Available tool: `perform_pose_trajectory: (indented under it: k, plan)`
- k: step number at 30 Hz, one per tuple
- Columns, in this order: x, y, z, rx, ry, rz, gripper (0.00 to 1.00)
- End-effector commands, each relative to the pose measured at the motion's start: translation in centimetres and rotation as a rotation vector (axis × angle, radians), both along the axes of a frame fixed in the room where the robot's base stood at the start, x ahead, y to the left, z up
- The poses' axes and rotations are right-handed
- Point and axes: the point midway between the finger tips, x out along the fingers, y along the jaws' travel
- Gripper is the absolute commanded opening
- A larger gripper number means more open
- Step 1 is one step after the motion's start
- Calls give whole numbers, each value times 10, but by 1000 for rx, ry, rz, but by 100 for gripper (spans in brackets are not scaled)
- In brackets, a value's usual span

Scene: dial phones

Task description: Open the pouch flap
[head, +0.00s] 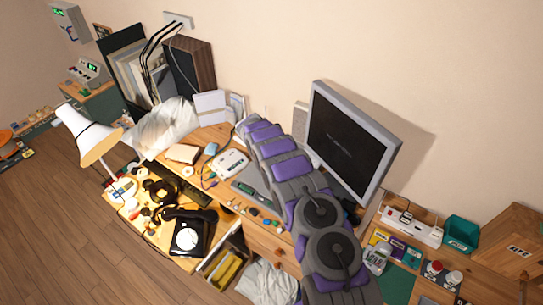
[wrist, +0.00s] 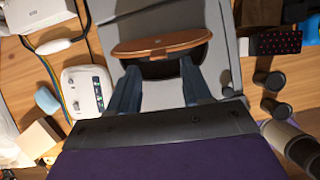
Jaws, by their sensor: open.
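The pouch shows in the wrist view as a brown leather flap (wrist: 160,43), a wide curved piece with a small mark near its middle. A dark area lies just below the flap's lower edge. The pouch is on a grey mat (wrist: 228,60). I cannot tell whether the fingertips touch the flap. In the head view my arm covers the pouch and my fingers cannot be made out.
Left of the mat are a white device (wrist: 85,92), a blue block (wrist: 47,100) and a beige box (wrist: 38,138). On the right are a dark dotted case (wrist: 285,40) and dark round posts. A monitor (head: 348,140) stands behind my arm; a lamp (head: 88,135) stands left.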

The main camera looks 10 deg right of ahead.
Motion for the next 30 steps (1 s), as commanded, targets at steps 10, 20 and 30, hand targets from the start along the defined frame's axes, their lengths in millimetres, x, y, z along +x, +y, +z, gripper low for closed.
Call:
perform_pose_trajectory:
  k: [10, 20, 30]
  plan:
    - [-14, 16, 50, 0, -2, -1, 49]
    - [-29, 36, 101, 0, -2, -1, 49]
    - [-38, 46, 127, 1, 2, -3, 49]
